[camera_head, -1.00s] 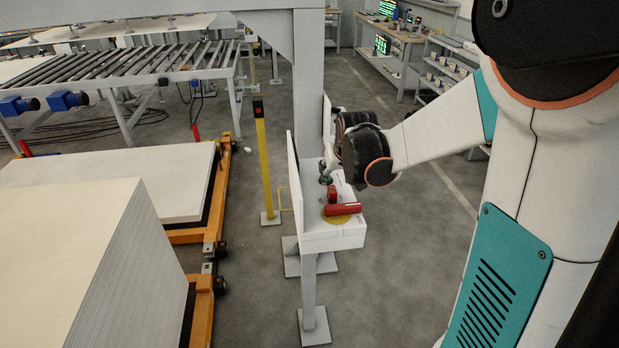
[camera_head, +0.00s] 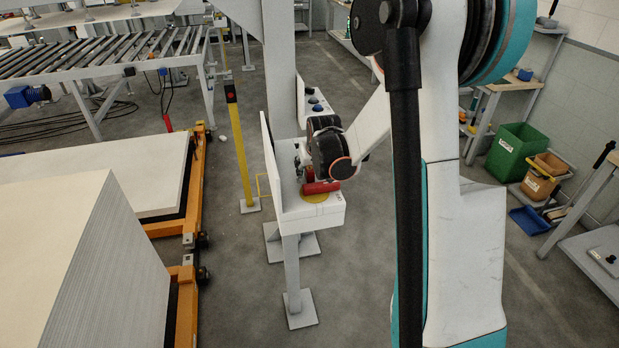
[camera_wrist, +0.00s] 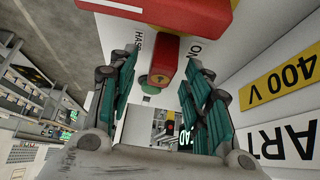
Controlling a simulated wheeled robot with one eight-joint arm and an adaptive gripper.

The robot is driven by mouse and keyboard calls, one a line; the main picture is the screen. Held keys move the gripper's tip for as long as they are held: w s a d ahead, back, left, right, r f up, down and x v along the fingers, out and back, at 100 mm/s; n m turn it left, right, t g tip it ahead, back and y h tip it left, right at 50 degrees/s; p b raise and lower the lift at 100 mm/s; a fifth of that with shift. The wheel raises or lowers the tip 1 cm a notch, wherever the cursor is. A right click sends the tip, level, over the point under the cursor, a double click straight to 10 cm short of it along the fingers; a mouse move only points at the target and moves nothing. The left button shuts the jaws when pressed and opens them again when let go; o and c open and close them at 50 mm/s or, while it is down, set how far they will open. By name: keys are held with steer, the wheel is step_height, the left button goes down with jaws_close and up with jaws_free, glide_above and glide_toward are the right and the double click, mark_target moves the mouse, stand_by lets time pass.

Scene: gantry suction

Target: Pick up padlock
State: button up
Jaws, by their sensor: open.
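A red block with a dark lower face, which looks like the padlock (camera_wrist: 164,62), shows in the wrist view just below a larger red handle (camera_wrist: 150,10). My gripper (camera_wrist: 161,68) is open, with one teal finger on each side of the padlock. I cannot tell whether either finger touches it. In the head view, my gripper (camera_head: 303,163) is at the grey control box, largely hidden by my wrist. The red handle lies over a yellow disc (camera_head: 314,197) there. A small red part (camera_head: 309,174) beside the handle may be the padlock, but is partly hidden.
The control box (camera_head: 315,217) stands on a post, with an upright panel (camera_head: 269,165) on its left side. A yellow post (camera_head: 239,140) and stacked white boards (camera_head: 60,270) are further left. A green bin (camera_head: 512,150) stands at right. Open floor lies in front.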

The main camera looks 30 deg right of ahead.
steer(key=shift+x, duration=0.85)
jaws_close()
steer(key=shift+r, duration=0.1)
